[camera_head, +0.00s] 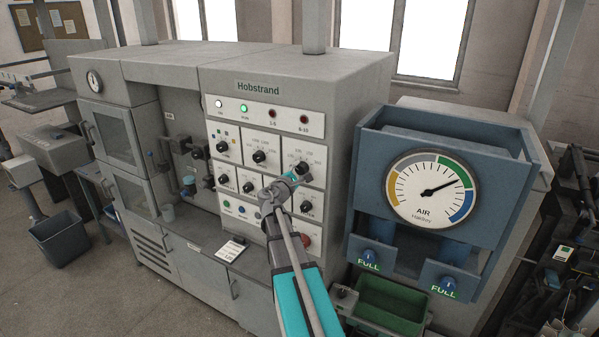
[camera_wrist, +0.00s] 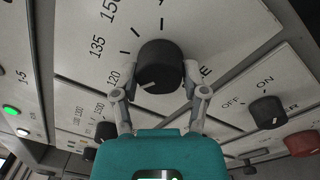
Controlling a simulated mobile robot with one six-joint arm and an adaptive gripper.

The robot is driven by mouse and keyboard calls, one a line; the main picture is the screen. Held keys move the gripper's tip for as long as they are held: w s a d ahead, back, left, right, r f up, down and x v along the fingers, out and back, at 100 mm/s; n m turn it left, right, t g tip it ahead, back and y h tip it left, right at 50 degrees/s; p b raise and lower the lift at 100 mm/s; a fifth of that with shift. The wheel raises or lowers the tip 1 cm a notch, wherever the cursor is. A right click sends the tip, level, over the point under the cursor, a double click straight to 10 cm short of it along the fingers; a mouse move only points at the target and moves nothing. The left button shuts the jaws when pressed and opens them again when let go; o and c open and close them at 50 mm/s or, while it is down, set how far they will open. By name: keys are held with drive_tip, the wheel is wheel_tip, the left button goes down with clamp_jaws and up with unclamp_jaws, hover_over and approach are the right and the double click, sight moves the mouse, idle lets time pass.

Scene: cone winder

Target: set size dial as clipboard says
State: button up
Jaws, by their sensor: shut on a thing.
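The size dial, a black round knob (camera_wrist: 162,62), sits on a white panel in the wrist view. Printed numbers 120, 135 and 150 run up its left side. A short white mark on its face points down and left, roughly toward the 120 side. In the head view the dial (camera_head: 302,167) is at the upper right of the control panel. My gripper (camera_wrist: 160,80) is shut on it, one finger on each side; it also shows in the head view (camera_head: 291,178). The clipboard (camera_head: 231,249) lies on the ledge below; its writing is too small to read.
Other black knobs (camera_head: 260,157) surround the dial on the panel. An OFF/ON knob (camera_wrist: 267,112) and a red button (camera_wrist: 302,143) are close by on the right. A blue air gauge unit (camera_head: 520,195) stands right of the machine, above a green bin (camera_head: 388,303).

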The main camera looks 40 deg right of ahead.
idle(0.3)
drive_tip(key=o, duration=1.2)
drive_tip(key=shift+d, duration=0.1)
drive_tip(key=shift+c, duration=0.2)
drive_tip(key=shift+m, duration=0.5)
